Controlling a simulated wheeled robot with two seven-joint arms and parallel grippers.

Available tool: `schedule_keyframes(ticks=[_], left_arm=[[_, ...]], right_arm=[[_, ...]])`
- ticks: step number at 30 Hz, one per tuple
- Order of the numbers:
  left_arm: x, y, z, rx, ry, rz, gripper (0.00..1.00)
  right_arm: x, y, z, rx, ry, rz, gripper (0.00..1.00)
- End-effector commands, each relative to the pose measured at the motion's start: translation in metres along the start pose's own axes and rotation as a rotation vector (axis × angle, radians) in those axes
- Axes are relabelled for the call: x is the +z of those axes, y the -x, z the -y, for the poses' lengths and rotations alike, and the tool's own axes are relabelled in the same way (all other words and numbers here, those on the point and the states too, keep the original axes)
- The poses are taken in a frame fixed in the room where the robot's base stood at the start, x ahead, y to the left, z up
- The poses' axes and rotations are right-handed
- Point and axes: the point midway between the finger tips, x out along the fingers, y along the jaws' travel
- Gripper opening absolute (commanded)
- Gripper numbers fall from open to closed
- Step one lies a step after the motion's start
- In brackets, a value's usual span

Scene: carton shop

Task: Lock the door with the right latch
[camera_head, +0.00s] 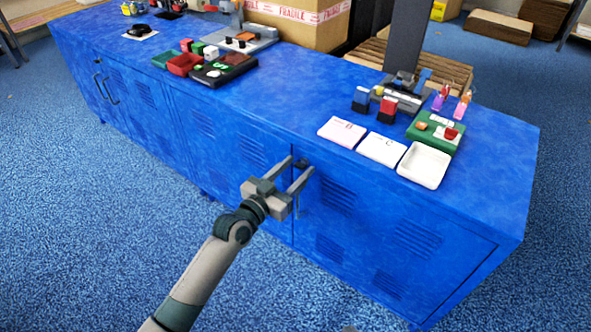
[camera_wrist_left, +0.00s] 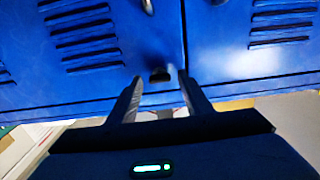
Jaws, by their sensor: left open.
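The blue metal cabinet (camera_head: 370,212) has louvred doors along its front. A small black latch (camera_head: 302,163) sits near the top of the front, beside a vertical door seam. It also shows in the left wrist view as a dark knob (camera_wrist_left: 160,75). My left gripper (camera_head: 299,165) is open, with its fingertips on either side of the latch. I cannot tell whether they touch it. The wrist view shows its two fingers (camera_wrist_left: 159,79) apart, with the latch between or just beyond their tips. A thin handle (camera_head: 297,208) shows partly behind the gripper. My right gripper is not in view.
The cabinet top holds a white tray (camera_head: 424,165), a white card (camera_head: 382,149), a green tray (camera_head: 449,139), a red bin (camera_head: 184,64) and several small items. Two dark handles (camera_head: 112,89) are on doors at the far left. Blue floor in front is clear.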

Motion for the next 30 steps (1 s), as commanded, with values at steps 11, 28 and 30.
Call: schedule_keyframes(ticks=[11,28,30], left_arm=[[-0.0001,-0.0003,0.0001,0.0,0.0,0.0,0.19],[-0.0013,-0.0001,0.0005,0.0,0.073,-0.001,0.04],[-0.0015,-0.0001,0.0007,0.0,0.107,-0.001,0.04]], right_arm=[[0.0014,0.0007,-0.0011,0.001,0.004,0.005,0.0],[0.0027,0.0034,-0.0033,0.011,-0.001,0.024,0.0],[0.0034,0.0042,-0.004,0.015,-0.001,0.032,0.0]])
